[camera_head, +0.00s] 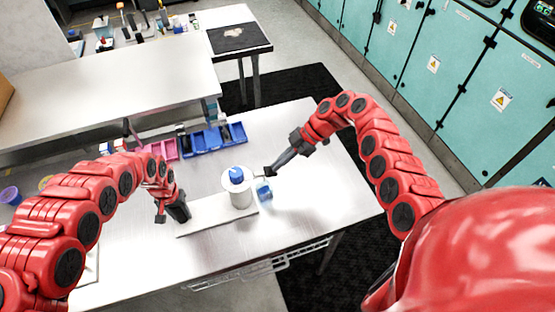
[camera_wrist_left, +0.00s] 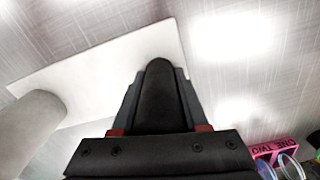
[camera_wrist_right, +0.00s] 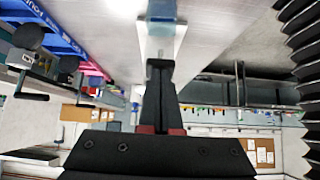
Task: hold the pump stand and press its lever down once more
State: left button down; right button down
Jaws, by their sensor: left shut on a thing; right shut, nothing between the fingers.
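The pump stand has a long white base plate (camera_head: 208,217), a white upright column (camera_head: 240,198) and a blue part (camera_head: 236,175) on top. A small light-blue piece (camera_head: 264,189) shows at its right side; it also shows past my fingertips in the right wrist view (camera_wrist_right: 162,28). My left gripper (camera_head: 180,213) is shut on the left end of the base plate; its fingers cover part of the plate (camera_wrist_left: 95,62) in the left wrist view. My right gripper (camera_head: 268,171) is shut and empty, beside the stand's top on the right. The lever is too small to make out clearly.
Blue bins (camera_head: 211,138) and a pink bin (camera_head: 164,148) stand at the back of the table (camera_head: 310,195). A purple cup (camera_head: 11,195) is at the far left. The table right of the stand is clear.

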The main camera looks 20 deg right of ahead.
jog(key=shift+w+d+f+y, duration=0.1)
jog(key=shift+w+f+y, duration=0.1)
jog(key=shift+w+y, duration=0.15)
jog(key=shift+s+r, duration=0.1)
jog(key=shift+r, duration=1.05)
jog(key=a+r+v, duration=0.1)
jog(key=v, duration=1.1)
jog(key=shift+r, duration=0.4)
